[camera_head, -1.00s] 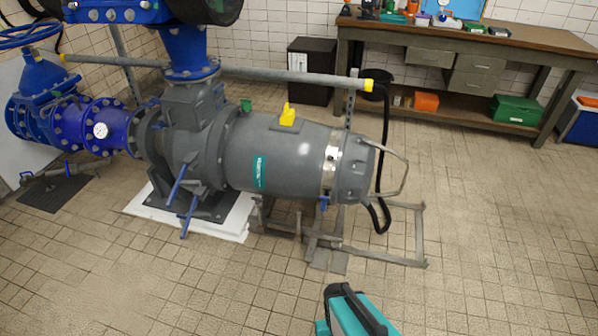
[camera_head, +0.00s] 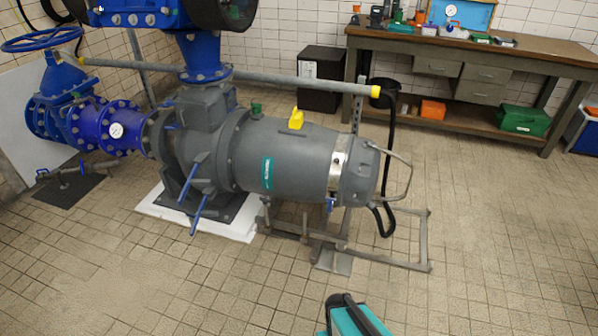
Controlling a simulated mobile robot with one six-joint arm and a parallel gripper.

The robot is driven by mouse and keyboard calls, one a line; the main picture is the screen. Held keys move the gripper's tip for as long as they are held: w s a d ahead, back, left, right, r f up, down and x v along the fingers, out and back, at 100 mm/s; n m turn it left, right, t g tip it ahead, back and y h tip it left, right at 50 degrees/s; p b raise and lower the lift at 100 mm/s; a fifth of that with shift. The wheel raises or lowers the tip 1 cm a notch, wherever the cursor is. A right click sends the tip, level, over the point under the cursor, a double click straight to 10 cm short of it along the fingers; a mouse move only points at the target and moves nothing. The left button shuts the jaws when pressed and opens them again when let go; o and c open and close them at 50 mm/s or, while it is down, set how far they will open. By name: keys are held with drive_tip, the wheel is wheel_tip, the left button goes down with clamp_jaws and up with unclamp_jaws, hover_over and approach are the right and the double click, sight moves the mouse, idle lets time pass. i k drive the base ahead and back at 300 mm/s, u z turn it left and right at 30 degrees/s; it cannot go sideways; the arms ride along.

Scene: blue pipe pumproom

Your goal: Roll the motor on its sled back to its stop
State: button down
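The grey motor (camera_head: 295,162) lies level in the middle of the view, its left end up against the pump casing (camera_head: 190,145). A metal band sits around its right part, and a bent handle (camera_head: 397,172) stands out from its right end. The sled's metal rail frame (camera_head: 385,263) lies low under the motor and reaches out to the right over the floor. I cannot make out the stop. A teal and black part (camera_head: 350,316) shows at the bottom edge; I cannot tell whether it belongs to me. My gripper is not in view.
A black hose (camera_head: 390,150) hangs beside the motor's right end. A yellow-tipped grey pipe (camera_head: 310,84) runs above the motor. A workbench (camera_head: 480,60) with a green box (camera_head: 523,119) stands at the back right. Tiled floor at the right and front is clear.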

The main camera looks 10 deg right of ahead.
sight(259, 153)
drive_tip(key=u, duration=0.1)
drive_tip(key=i, duration=0.95)
drive_tip(key=z, duration=0.8)
drive_tip(key=k, duration=0.15)
drive_tip(key=u, duration=2.7)
